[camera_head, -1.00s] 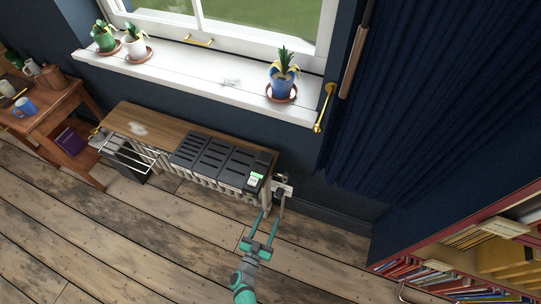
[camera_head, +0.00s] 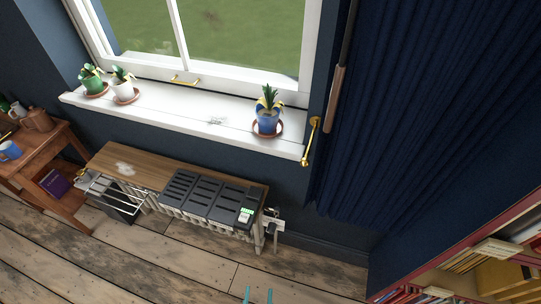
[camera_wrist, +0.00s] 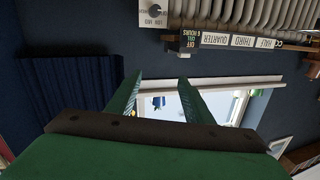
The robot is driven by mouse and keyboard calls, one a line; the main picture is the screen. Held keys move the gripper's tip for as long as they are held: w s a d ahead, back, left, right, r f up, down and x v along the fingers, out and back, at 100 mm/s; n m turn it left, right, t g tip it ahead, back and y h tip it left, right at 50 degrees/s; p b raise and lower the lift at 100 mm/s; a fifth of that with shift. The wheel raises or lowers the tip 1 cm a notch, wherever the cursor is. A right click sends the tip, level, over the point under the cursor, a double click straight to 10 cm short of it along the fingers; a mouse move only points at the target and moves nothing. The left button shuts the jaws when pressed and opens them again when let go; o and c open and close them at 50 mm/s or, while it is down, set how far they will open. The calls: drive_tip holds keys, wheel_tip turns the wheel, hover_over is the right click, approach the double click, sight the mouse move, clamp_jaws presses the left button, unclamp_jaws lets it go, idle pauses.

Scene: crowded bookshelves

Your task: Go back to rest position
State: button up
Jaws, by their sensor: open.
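My gripper (camera_head: 257,296) shows only as two teal fingertips at the bottom edge of the head view, apart from each other. In the wrist view my gripper (camera_wrist: 160,98) has its two green fingers spread with nothing between them. Past them the wrist view shows the window and sill. The rest of my arm is out of the head view.
A radiator (camera_head: 255,238) with a wooden top (camera_head: 140,165) stands under the white windowsill (camera_head: 190,119). Potted plants, including a blue pot (camera_head: 267,122), stand on the sill. A dark curtain (camera_head: 400,120) hangs right, above a bookshelf (camera_head: 455,256). A wooden table (camera_head: 40,150) stands left. The floor is clear.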

drive_tip(key=s+d+r+n+g, duration=0.1)
drive_tip(key=s+r, duration=0.3)
drive_tip(key=r, duration=0.5)
drive_tip(key=s+d+r+n+y, duration=0.1)
drive_tip(key=s+d+r, duration=0.1)
drive_tip(key=s+r, duration=0.3)
wheel_tip(320, 180, up, 4)
drive_tip(key=shift+d+f+g, duration=0.1)
drive_tip(key=shift+d+g, duration=0.3)
drive_tip(key=shift+o, duration=0.7)
drive_tip(key=shift+s, duration=0.1)
